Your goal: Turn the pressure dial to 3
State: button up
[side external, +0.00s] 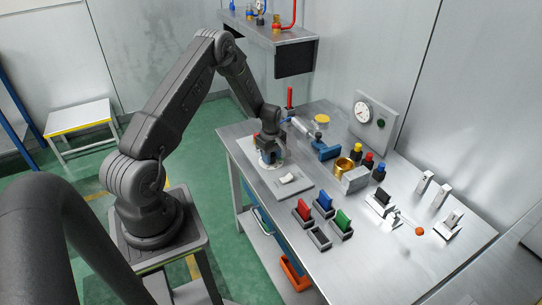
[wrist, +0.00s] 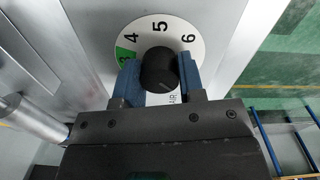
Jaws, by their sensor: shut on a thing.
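The pressure dial has a black round knob (wrist: 158,68) on a white disc (wrist: 143,28) in the wrist view. The numbers 4, 5 and 6 show around the knob, and a green sector with a partly covered 3 is at the left. My gripper (wrist: 158,80) has its blue fingers on either side of the knob and is shut on it. A pointer mark on the knob is not clear, so I cannot tell its setting. In the side view my gripper (side external: 268,157) is low over the near-left part of the bench, hiding most of the dial.
The bench (side external: 375,260) holds a grey panel with a round gauge (side external: 363,111), a brass cup (side external: 344,165), colour-capped bottles (side external: 367,160) and several dark holders with coloured blocks (side external: 304,211). A small white piece (side external: 289,179) lies near my gripper. A silver cylinder (wrist: 32,120) is left in the wrist view.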

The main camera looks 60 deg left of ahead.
jog(key=shift+m, duration=0.3)
jog(key=m, duration=1.2)
jog(key=shift+m, duration=0.4)
jog(key=m, duration=1.3)
jog(key=shift+m, duration=0.3)
jog(key=o, duration=0.9)
